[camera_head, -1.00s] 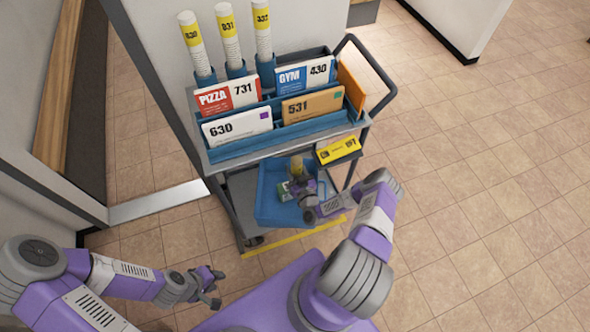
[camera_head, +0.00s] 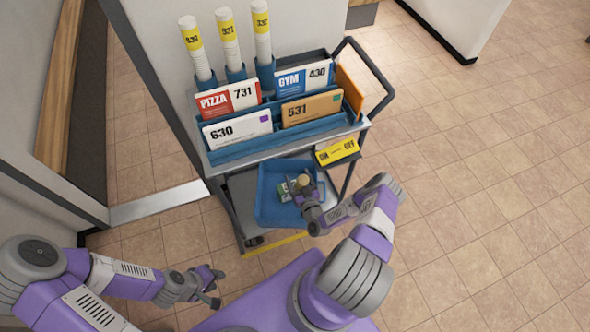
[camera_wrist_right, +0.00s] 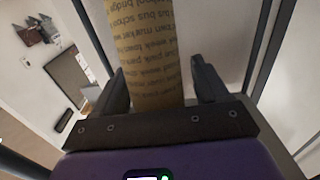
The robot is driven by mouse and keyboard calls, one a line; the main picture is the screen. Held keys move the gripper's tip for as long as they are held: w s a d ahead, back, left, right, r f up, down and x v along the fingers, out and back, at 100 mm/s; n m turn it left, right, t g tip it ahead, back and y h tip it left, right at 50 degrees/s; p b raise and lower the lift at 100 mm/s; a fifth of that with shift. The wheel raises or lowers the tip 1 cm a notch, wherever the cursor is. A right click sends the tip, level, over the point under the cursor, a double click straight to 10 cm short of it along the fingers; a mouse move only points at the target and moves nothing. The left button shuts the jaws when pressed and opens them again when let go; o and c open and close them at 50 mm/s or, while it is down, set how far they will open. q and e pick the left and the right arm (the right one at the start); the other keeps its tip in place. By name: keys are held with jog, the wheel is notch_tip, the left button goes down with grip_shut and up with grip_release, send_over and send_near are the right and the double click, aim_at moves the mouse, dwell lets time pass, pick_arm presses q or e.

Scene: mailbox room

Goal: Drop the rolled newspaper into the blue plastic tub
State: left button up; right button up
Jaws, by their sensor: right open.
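The blue plastic tub (camera_head: 266,207) sits on the cart's lower shelf in the head view, with small printed items in it. My right gripper (camera_head: 303,188) is over the tub's right part. The rolled newspaper (camera_head: 303,179) shows there only as a small tan end beside the gripper. In the right wrist view the newspaper (camera_wrist_right: 146,50) is a yellowish printed roll between the fingers of my right gripper (camera_wrist_right: 158,75). The fingers are open, with a clear gap on the roll's right side. Its far end is cut off. My left gripper (camera_head: 214,288) is open and empty at lower left.
The cart's upper tray (camera_head: 285,142) holds several numbered mail pieces, with three rolled papers (camera_head: 229,40) standing behind. A yellow label (camera_head: 337,151) on the tray edge is close to my right gripper. The floor (camera_head: 480,220) to the right is clear.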

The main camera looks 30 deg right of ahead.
jog(key=p+v, duration=0.1)
jog(key=v, duration=0.7)
jog(key=shift+p, duration=0.35)
jog(key=o, duration=0.5)
jog(key=p+v, duration=0.2)
jog(key=v, duration=0.5)
jog(key=shift+s+a, duration=0.15)
jog(key=shift+s, duration=0.1)
